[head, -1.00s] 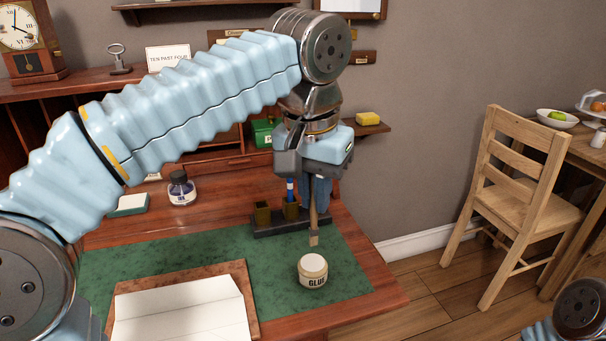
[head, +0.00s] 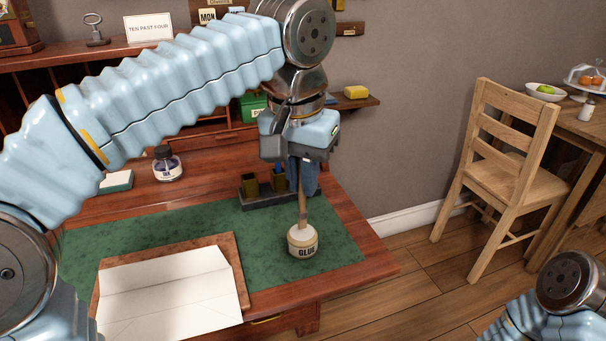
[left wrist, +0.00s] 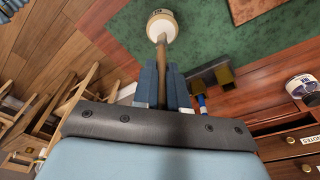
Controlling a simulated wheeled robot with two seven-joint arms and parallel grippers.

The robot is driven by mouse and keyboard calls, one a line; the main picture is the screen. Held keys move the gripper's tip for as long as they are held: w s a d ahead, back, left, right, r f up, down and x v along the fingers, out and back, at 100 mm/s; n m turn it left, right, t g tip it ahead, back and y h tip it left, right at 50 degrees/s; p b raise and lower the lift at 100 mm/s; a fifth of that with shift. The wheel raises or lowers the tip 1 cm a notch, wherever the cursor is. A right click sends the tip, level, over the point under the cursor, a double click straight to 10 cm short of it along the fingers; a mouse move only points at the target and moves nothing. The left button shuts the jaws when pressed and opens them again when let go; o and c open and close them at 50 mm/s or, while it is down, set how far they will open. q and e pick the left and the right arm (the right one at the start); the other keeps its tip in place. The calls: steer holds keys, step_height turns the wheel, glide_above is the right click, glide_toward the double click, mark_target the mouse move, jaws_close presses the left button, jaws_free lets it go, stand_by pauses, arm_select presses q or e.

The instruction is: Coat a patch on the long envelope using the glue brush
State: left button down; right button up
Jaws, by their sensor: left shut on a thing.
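My left gripper (head: 303,184) is shut on the glue brush (head: 302,207), which points straight down. The brush's lower end meets the top of the glue jar (head: 302,243), and its bristles are hidden there. In the left wrist view the brush handle (left wrist: 161,62) runs from between the fingers to the jar (left wrist: 162,26). The long envelope (head: 170,292) lies flat on a brown board (head: 240,276), left of the jar. My right arm shows at the lower right of the head view, but its gripper is out of view.
A dark pen holder (head: 262,201) with small cups stands just behind the jar. An ink bottle (head: 167,165) and a pale block (head: 116,182) stand farther left. Green mat (head: 200,226) is clear between jar and board. A wooden chair (head: 505,170) stands right of the desk.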

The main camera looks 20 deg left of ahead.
arm_select(q)
steer(key=shift+f+b, duration=0.35)
steer(key=shift+f, duration=0.15)
stand_by(0.5)
steer(key=shift+f, duration=0.1)
stand_by(1.1)
step_height(320, 180, up, 3)
steer(key=p, duration=0.3)
steer(key=shift+r, duration=2.05)
